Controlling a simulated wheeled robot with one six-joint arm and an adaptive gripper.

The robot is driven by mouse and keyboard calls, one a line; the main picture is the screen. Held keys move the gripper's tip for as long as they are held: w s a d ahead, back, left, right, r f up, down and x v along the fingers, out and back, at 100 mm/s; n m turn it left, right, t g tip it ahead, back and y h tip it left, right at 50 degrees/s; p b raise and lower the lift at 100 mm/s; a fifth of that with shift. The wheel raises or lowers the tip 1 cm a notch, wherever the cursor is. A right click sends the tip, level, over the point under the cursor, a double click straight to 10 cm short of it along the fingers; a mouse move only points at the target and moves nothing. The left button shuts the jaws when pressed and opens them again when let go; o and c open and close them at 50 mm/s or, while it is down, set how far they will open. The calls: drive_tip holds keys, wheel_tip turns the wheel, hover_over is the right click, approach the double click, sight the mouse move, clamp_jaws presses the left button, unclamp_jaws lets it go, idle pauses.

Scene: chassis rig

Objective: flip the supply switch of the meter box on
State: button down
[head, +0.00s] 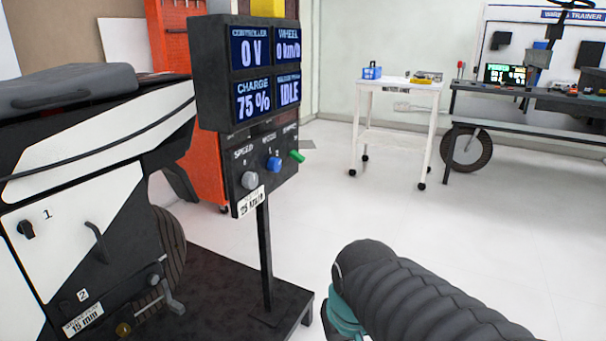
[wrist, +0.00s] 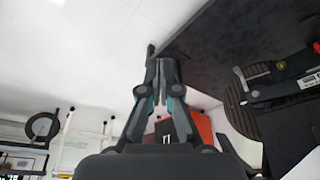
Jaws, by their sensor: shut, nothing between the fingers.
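The meter box (head: 247,75) stands on a thin black post in the left half of the head view. Its four screens read 0 V, 0 km/h, 75 % and IDLE. On the sloped panel below are a grey speed knob (head: 250,180), a blue mode knob (head: 273,163) and a green switch lever (head: 297,156) at the right end, under a label too blurred to read surely. The lever sticks out toward the lower right. My gripper (wrist: 162,66) is shut and empty in the wrist view. It is apart from the box; the switch cannot be made out in the wrist view.
A black-and-white scooter (head: 60,215) stands left of the post on a dark platform (head: 225,290). A red cabinet (head: 190,145) is behind the box. A white cart (head: 398,88) and a dark workbench (head: 530,105) stand farther back. The pale floor between is clear.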

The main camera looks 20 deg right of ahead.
drive_tip(key=w+f+m+y+b, duration=0.2)
drive_tip(key=w+f+m+y, duration=0.3)
drive_tip(key=w, duration=0.6)
drive_tip(key=w+f+m+y+b, duration=0.1)
drive_tip(key=w+f+m+y, duration=0.4)
drive_tip(key=w, duration=0.6)
drive_tip(key=w+f+m+y+b, duration=0.25)
drive_tip(key=w+f+m, duration=0.4)
drive_tip(key=w, duration=0.55)
drive_tip(key=w+d+r+m+t+y, duration=0.35)
drive_tip(key=w+d+m+t, duration=0.25)
drive_tip(key=w+d+t, duration=0.4)
drive_tip(key=w+d+r+m+t+y, duration=0.1)
drive_tip(key=d+r+t, duration=0.1)
drive_tip(key=r, duration=0.3)
drive_tip(key=w+d+r+m+t+y, duration=0.1)
drive_tip(key=d+r+m+t, duration=0.1)
drive_tip(key=r, duration=0.4)
drive_tip(key=shift+d+t+y, duration=0.15)
drive_tip(key=shift+t+y, duration=0.15)
drive_tip(key=shift+w+r+m, duration=0.1)
drive_tip(key=shift+w+m, duration=0.05)
drive_tip(key=shift+m, duration=0.1)
